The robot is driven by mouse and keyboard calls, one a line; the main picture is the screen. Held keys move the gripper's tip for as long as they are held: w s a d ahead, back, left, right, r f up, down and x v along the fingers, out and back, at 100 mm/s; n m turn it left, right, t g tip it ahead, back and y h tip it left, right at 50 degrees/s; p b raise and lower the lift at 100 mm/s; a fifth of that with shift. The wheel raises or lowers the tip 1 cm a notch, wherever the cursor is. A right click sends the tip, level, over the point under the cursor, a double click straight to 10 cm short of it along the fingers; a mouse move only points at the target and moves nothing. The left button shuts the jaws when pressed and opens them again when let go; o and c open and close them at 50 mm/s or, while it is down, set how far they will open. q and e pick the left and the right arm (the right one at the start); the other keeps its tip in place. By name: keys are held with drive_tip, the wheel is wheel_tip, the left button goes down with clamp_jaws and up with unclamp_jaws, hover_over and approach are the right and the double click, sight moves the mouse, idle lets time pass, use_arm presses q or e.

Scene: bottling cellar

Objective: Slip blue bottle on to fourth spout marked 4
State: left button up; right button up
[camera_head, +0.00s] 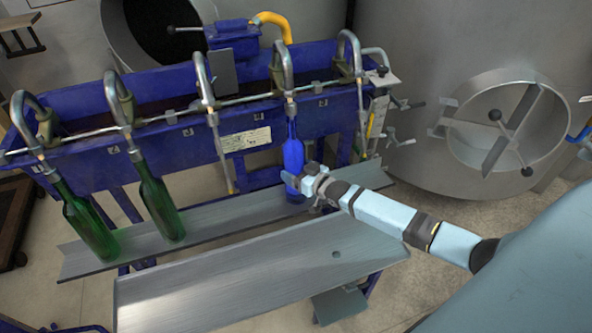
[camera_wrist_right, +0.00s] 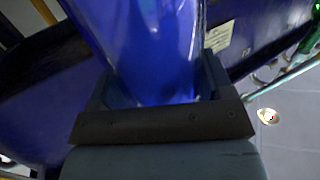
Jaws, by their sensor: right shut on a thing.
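The blue bottle (camera_head: 293,157) is upright at the filler, its neck directly below and in line with the fourth spout from the left (camera_head: 282,68). The spout's lower tube meets the bottle mouth in the head view; I cannot tell how far it is inside. My right gripper (camera_head: 302,182) is shut around the bottle's lower body. In the right wrist view the blue glass (camera_wrist_right: 150,60) fills the space between the fingers. The bottle's base is near the metal shelf (camera_head: 222,215); contact is unclear. My left gripper is out of view.
Two green bottles (camera_head: 90,225) (camera_head: 160,205) hang tilted on the first and second spouts, bases at the shelf. The third spout (camera_head: 204,80) and fifth spout (camera_head: 350,50) are empty. A sloped metal tray (camera_head: 250,270) lies in front. A steel tank (camera_head: 430,60) stands right.

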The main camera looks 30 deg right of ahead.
drive_tip(key=shift+f, duration=0.3)
drive_tip(key=shift+s+f+b, duration=0.1)
drive_tip(key=shift+f+b, duration=0.35)
idle(0.3)
drive_tip(key=o, duration=1.3)
drive_tip(key=shift+o, duration=0.2)
drive_tip(key=shift+f, duration=0.15)
drive_tip(key=v, duration=1.4)
drive_tip(key=shift+p, duration=0.45)
